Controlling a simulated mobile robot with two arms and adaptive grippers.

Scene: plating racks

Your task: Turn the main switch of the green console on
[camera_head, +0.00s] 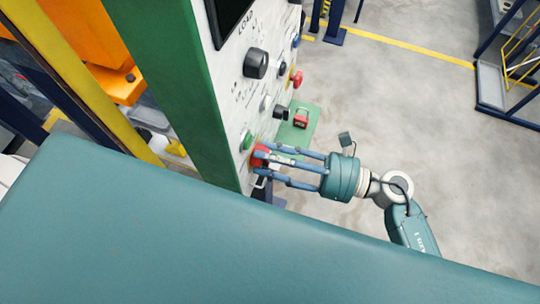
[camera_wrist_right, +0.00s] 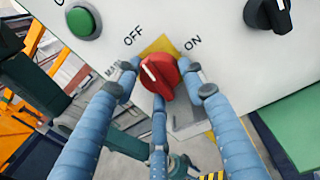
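The green console (camera_head: 172,70) stands left of centre in the head view, with a white control panel (camera_head: 232,95). The main switch is a red rotary knob (camera_wrist_right: 159,75) on a yellow plate between the printed words OFF and ON. Its white mark points up-left, toward OFF. In the head view the knob (camera_head: 259,155) is partly covered by fingers. My right gripper (camera_head: 268,160) has its three fingers spread around the knob, with tips close to it at left, right and below; it also shows in the right wrist view (camera_wrist_right: 162,82). I cannot tell whether any finger touches. My left gripper is not in view.
A green button (camera_wrist_right: 84,22) and a black selector knob (camera_wrist_right: 268,14) flank the switch. Higher up are a large black knob (camera_head: 256,63) and a red button (camera_head: 297,79). A green ledge (camera_head: 305,121) juts out at right. Open floor (camera_head: 400,100) lies beyond.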

